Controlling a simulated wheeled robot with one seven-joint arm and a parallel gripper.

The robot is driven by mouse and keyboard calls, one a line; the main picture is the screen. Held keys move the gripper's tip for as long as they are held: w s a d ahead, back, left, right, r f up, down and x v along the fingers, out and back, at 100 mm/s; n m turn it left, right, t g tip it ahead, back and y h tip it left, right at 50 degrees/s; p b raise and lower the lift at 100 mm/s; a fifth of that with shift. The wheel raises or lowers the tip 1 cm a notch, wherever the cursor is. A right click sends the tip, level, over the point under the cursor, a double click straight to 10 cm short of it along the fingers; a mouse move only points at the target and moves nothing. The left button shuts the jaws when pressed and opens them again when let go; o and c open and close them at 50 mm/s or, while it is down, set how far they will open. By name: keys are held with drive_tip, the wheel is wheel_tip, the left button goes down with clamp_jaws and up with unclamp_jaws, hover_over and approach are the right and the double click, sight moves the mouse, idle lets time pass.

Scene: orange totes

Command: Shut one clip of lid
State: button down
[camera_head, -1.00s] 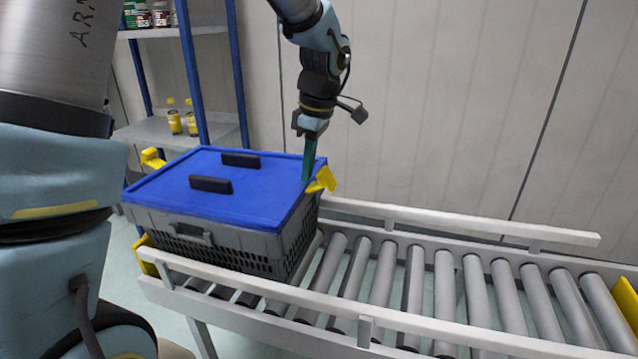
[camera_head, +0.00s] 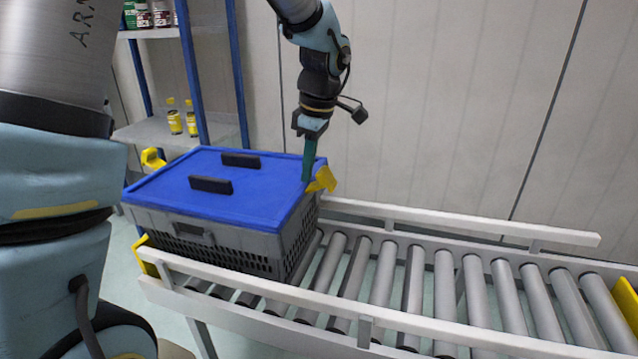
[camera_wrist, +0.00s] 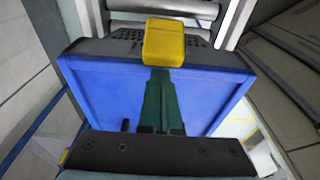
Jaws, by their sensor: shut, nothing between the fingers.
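A grey crate (camera_head: 240,243) with a blue lid (camera_head: 225,172) stands at the left end of a roller conveyor. The lid lies on the crate and has two black handles. One yellow clip (camera_head: 323,180) is at the lid's right edge and is tilted outward. Another yellow clip (camera_head: 152,158) stands up at the far left edge. My gripper (camera_head: 308,178) points down with its green fingers shut and empty, at the lid's right edge beside the right clip. In the wrist view the fingertips (camera_wrist: 160,75) are right by the yellow clip (camera_wrist: 164,42); whether they touch it I cannot tell.
The conveyor rollers (camera_head: 440,290) to the right of the crate are empty, between white side rails (camera_head: 460,222). A shelf (camera_head: 165,132) with bottles stands behind on the left. A pale wall is behind the conveyor.

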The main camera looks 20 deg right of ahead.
sight(322, 169)
drive_tip(key=shift+s+d, duration=0.15)
drive_tip(key=shift+s+d, duration=0.6)
drive_tip(key=shift+d, duration=0.05)
drive_tip(key=shift+s+d+f, duration=0.1)
idle(0.5)
drive_tip(key=shift+s+d+f+b, duration=0.15)
drive_tip(key=shift+b, duration=0.2)
drive_tip(key=shift+s+d+f+b, duration=0.2)
drive_tip(key=shift+d+f+b, duration=0.05)
drive_tip(key=shift+f+b, duration=0.1)
idle(0.6)
